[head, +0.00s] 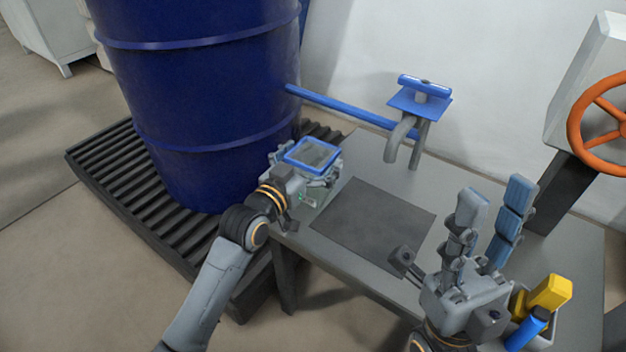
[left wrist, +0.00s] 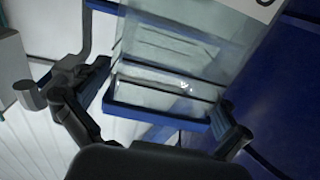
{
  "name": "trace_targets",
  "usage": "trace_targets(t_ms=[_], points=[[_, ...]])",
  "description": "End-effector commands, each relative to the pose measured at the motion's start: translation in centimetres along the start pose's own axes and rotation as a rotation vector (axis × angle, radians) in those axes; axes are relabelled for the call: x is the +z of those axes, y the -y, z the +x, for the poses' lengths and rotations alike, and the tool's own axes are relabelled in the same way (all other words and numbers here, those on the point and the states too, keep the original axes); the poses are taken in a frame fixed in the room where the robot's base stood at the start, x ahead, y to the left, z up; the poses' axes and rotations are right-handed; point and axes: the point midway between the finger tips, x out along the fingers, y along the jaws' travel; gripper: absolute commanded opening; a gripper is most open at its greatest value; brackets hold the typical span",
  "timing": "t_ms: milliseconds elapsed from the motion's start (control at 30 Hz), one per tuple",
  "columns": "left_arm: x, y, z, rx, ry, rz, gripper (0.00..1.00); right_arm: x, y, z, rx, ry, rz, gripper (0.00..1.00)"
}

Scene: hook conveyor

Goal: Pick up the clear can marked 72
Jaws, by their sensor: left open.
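A clear, square-sided can with a blue rim (head: 312,153) stands at the table's left end, beside the blue drum. In the left wrist view the clear can (left wrist: 175,55) shows a blue band at its near end and a white label cut off by the frame's top edge; the number cannot be read. My left gripper (head: 308,172) is at the can, its open fingers (left wrist: 165,104) on either side of it; whether they touch it cannot be told. My right gripper (head: 462,232) is open and empty, fingers spread, above the table's right part.
A large blue drum (head: 200,100) stands on a black ribbed platform (head: 105,185) at left. The grey table (head: 375,175) has a dark mat (head: 372,225), bare in the middle. A blue bar with a hook (head: 400,140) is behind. Yellow and blue items (head: 548,293) and an orange wheel (head: 602,110) are at right.

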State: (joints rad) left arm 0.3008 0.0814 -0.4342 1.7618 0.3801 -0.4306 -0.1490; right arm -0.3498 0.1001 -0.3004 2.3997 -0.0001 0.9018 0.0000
Motion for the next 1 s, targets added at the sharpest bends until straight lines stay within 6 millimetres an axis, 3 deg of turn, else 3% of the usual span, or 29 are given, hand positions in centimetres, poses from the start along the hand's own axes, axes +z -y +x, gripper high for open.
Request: trace_targets(t_ms=[100,467,767,1000], points=[[0.0,0.0,0.0,0.0,0.0,0.0,1.0,0.0,0.0,0.1,0.0,0.0,0.0,0.4],[0.0,0.0,-0.1,0.0,0.0,0.001,0.27,0.0,0.0,0.1,0.0,0.002,0.0,0.4],[-0.4,0.0,-0.1,0.0,-0.002,0.001,0.25,0.0,0.0,0.2,0.0,0.003,0.0,0.4],[-2.1,0.0,0.0,0.0,-0.002,0.001,0.25,1.1,-0.1,1.3,0.001,0.074,-0.006,0.4]])
